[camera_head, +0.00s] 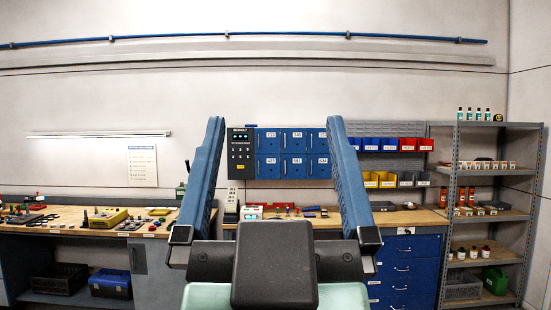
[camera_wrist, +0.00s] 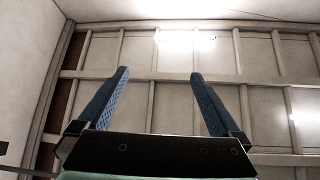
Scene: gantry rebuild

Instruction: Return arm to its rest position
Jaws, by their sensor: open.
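My gripper (camera_head: 274,122) stands upright in the middle of the head view, close to the camera. Its two long blue fingers are spread wide apart, with nothing between them. Behind the gap shows a blue locker cabinet (camera_head: 292,142) on the far wall, well beyond the fingers. In the wrist view my gripper (camera_wrist: 159,74) is also open and empty. Its ribbed fingers point toward a pale panelled surface with beams and bright lights. The rest of my arm is mostly hidden behind the dark wrist block.
A wooden workbench (camera_head: 155,215) with tools runs along the wall at left. Blue drawers (camera_head: 405,268) stand under the bench at right, with coloured bins (camera_head: 407,144) above. A metal shelf rack (camera_head: 489,127) with bottles stands far right. The space around the fingers looks clear.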

